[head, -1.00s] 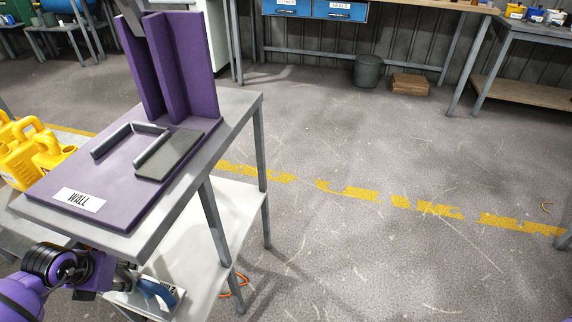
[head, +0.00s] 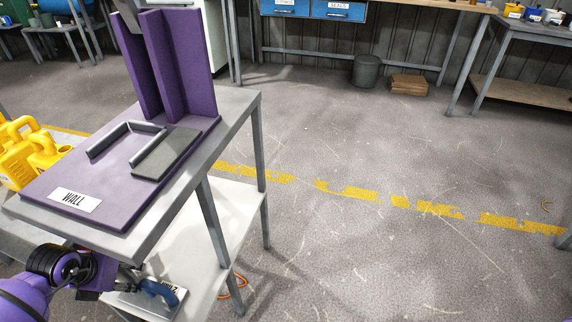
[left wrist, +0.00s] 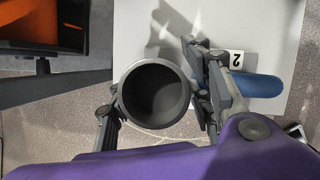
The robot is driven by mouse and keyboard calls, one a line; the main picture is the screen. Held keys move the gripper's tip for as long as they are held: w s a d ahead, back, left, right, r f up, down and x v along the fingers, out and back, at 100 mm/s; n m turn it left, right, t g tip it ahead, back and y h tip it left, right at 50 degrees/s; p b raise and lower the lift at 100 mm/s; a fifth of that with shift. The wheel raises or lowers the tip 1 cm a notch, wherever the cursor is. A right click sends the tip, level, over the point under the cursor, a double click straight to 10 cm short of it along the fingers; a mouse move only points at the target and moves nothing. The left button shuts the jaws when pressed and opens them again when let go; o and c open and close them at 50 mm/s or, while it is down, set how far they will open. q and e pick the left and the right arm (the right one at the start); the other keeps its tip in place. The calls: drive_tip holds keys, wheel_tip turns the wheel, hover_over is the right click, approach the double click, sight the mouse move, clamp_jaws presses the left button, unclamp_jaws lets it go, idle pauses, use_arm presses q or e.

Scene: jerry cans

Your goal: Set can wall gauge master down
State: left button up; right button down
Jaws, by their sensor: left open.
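The gauge master appears to be a grey metal block (head: 140,303) with a blue handle (head: 160,291) and a white label. It is on the lower shelf at bottom left in the head view. In the left wrist view its blue handle (left wrist: 260,85) and a label reading 2 lie just right of the fingers. My left gripper (left wrist: 152,70) is open, its fingers apart, with the handle outside them. A dark round hollow part shows between the fingers; I cannot tell what it is. In the head view the left fingers are mostly hidden beside the block. My right gripper is not in view.
Above the shelf (head: 220,210), the grey table carries a purple WALL board (head: 110,210) with a dark pad, bracket and upright purple panels. Yellow jerry cans (head: 40,155) stand at left. A table leg (head: 215,235) stands right of the block. The floor at right is open.

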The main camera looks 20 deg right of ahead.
use_arm(q)
drive_tip(key=p+v, duration=0.2)
drive_tip(key=v, duration=0.5)
drive_tip(key=s+d+f+n+t+h, duration=0.1)
drive_tip(key=s+d+n+t+h, duration=0.2)
drive_tip(key=s+d+n+h, duration=1.35)
drive_tip(key=s+a+f+n+t+y, duration=0.2)
drive_tip(key=s+a+f+n+y, duration=0.15)
drive_tip(key=s+n+y, duration=0.45)
drive_tip(key=s+a+f+n+t+y, duration=0.3)
drive_tip(key=s+a+n+y, duration=0.1)
drive_tip(key=s+n+y, duration=0.45)
drive_tip(key=s+a+f+n+g, duration=0.2)
drive_tip(key=s+n+g, duration=0.1)
drive_tip(key=s, duration=0.6)
drive_tip(key=s+a+f+n+g+y, duration=0.1)
drive_tip(key=s+f+n+g, duration=0.1)
drive_tip(key=s, duration=0.6)
drive_tip(key=shift+s+a+f+n+g, duration=0.25)
drive_tip(key=shift+s+a+n+g, duration=0.2)
drive_tip(key=shift+n, duration=0.65)
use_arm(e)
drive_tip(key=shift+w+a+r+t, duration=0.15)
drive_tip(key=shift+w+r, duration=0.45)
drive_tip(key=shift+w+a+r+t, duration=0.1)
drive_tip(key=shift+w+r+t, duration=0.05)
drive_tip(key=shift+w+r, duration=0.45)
